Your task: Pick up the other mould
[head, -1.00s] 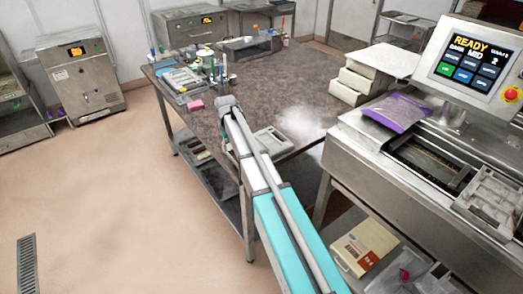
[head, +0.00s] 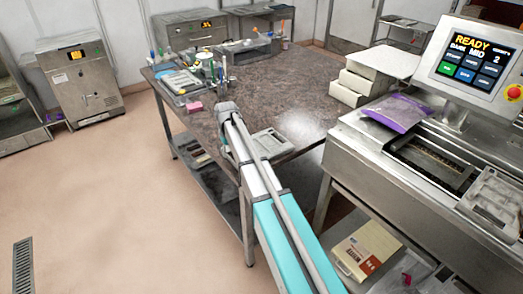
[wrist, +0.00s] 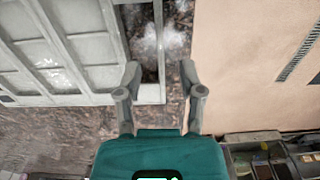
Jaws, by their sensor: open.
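A pale grey mould (head: 272,144) with rectangular cavities lies on the brown stone-topped table (head: 215,135), partly behind my arm in the head view. In the wrist view the mould (wrist: 75,45) fills the upper left, with an open frame at its right end. My gripper (wrist: 159,70) is open. The bar of that frame lies between its two fingers in the picture; no contact is visible, and I cannot tell the height between them. In the head view my arm hides the fingers. Another pale grey mould-like tray (head: 492,195) sits on the machine at right.
A pink block (head: 194,107), tools and containers stand on the table's far left part. White stacked trays (head: 365,75) and a purple bag (head: 398,112) are to the right. A cream box (head: 366,250) is below the machine.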

